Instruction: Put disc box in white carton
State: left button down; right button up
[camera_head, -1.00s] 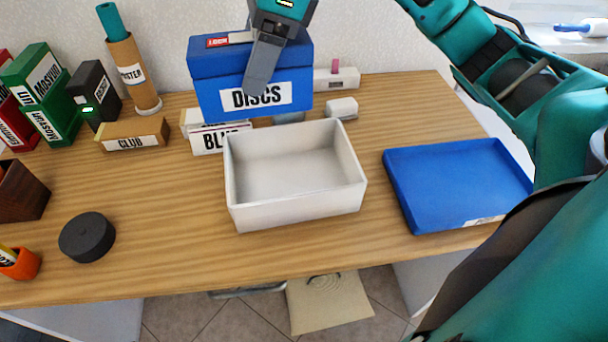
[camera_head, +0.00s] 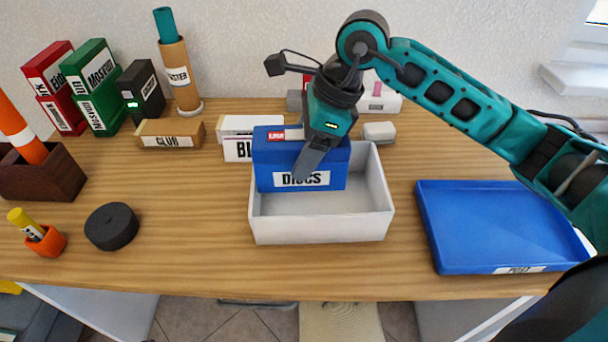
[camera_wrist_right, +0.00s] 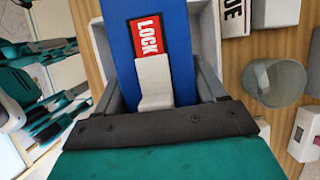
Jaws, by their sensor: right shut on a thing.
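The blue disc box (camera_head: 263,172), labelled DISCS, is held by my right gripper (camera_head: 306,172). The gripper is shut on it from above, one finger showing across its front. My left gripper is not in view.
A blue tray (camera_head: 500,225) lies right of the carton. A black disc (camera_head: 112,227) lies to the left. The table front between is clear.

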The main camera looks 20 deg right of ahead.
notch_tip(320, 180, down, 2)
jog(key=shift+f, duration=2.15)
jog(key=shift+f+b, duration=0.2)
jog(key=shift+b, duration=0.25)
jog(key=o, duration=1.2)
jog(key=shift+r, duration=0.1)
